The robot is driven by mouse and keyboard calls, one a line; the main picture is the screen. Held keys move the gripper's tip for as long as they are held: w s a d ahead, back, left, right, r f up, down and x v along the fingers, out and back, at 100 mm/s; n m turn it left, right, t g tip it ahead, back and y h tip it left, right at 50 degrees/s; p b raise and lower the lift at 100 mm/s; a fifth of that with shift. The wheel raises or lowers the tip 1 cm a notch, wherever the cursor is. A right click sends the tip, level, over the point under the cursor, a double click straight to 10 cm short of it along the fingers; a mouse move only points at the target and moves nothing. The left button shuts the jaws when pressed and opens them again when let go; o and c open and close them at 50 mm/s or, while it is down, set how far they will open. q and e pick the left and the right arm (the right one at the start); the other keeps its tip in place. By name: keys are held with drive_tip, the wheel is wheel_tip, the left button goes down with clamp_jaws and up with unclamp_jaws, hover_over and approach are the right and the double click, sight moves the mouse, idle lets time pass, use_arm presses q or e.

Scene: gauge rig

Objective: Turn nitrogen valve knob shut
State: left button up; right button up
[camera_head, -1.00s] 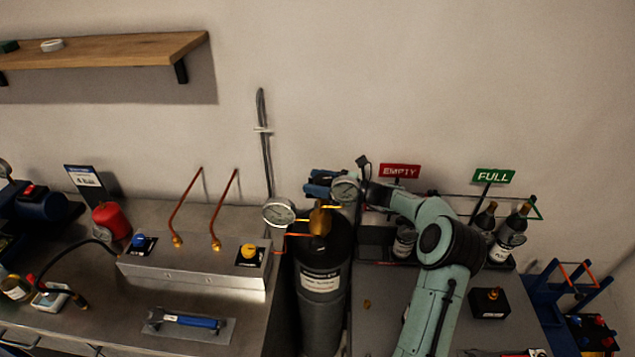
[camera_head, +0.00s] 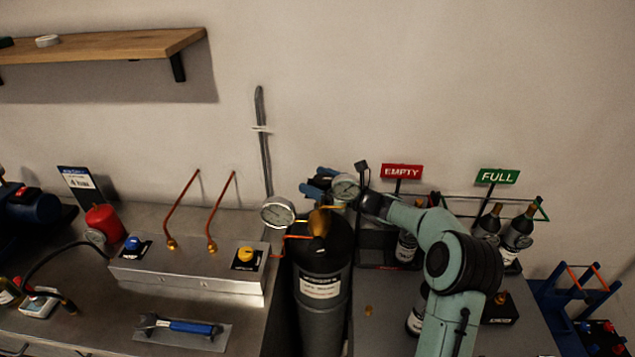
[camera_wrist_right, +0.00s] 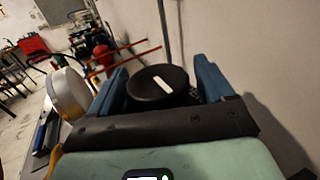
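A dark gas cylinder (camera_head: 320,290) with a white label stands in the gap between the benches, a brass valve (camera_head: 319,222) at its top. My right gripper (camera_head: 320,184), with blue fingers, is above and behind the brass valve, by the wall. In the right wrist view, a round black knob (camera_wrist_right: 158,87) with a white mark lies between the two fingers of my right gripper (camera_wrist_right: 162,78). The fingers stand apart on either side of it, with a small gap at the right; contact at the left is unclear. My left gripper is out of view.
A round gauge (camera_head: 278,212) sits left of the valve, and another gauge (camera_head: 346,187) is beside my right gripper. A metal panel (camera_head: 190,272) has a blue knob (camera_head: 133,243) and a yellow knob (camera_head: 246,255). Bottles stand right, near the EMPTY sign (camera_head: 401,171) and FULL sign (camera_head: 497,176).

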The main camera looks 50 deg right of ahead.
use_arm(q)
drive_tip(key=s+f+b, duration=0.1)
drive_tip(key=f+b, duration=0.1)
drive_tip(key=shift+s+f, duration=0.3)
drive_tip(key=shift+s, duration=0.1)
use_arm(e)
drive_tip(key=s+d, duration=0.2)
drive_tip(key=s, duration=1.1)
drive_tip(key=shift+s+d, duration=0.15)
drive_tip(key=shift+d, duration=0.05)
